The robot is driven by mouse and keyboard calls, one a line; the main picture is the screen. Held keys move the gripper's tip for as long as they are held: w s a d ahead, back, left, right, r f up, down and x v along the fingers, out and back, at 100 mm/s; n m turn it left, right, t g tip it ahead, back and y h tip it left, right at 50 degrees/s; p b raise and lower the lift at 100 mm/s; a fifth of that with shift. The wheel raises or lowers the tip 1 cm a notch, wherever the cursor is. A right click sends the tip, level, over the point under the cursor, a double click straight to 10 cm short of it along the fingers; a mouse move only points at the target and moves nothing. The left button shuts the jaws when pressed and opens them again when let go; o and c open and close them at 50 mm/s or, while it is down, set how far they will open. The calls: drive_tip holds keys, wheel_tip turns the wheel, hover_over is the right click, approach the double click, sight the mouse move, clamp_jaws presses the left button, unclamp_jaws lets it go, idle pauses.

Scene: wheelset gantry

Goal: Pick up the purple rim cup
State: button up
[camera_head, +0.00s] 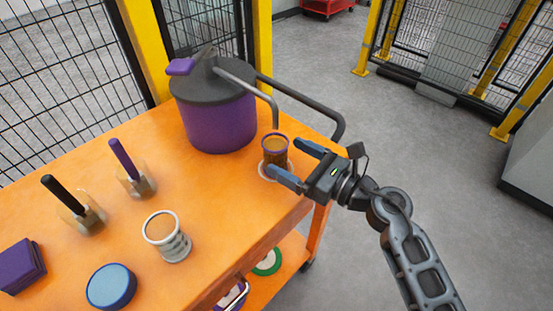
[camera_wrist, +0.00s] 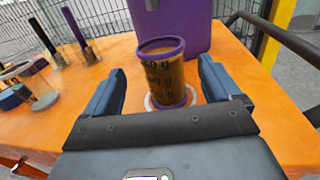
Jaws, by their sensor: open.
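The purple rim cup (camera_head: 275,150) is a small see-through cup with a purple rim and dark markings. It stands upright on a pale ring on the orange cart top, beside the large purple pot. In the wrist view the cup (camera_wrist: 165,75) shows ahead, between the lines of my two fingers. My gripper (camera_head: 298,163) is open, with its blue fingers pointing at the cup from the right. In the wrist view my gripper (camera_wrist: 160,85) has a finger on each side of the cup, with gaps visible. Whether the cup lies fully between the fingertips is hard to tell.
The purple pot (camera_head: 220,122) with a grey lid and bent pipe stands just behind the cup. A white-rimmed cup (camera_head: 167,237), two handled tools in clear holders, a blue disc (camera_head: 111,287) and a purple block (camera_head: 20,266) are left. A dark rail (camera_head: 310,105) edges the cart.

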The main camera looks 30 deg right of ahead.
sight(264, 140)
drive_tip(key=x, duration=0.3)
drive_tip(key=p+x, duration=0.1)
drive_tip(key=x, duration=0.1)
drive_tip(key=shift+w+r, duration=0.2)
drive_tip(key=shift+r, duration=0.15)
drive_tip(key=shift+w+a+f, duration=0.1)
drive_tip(key=shift+w, duration=0.25)
drive_tip(key=c, duration=1.2)
drive_tip(key=shift+r+p, duration=0.3)
drive_tip(key=shift+p, duration=0.05)
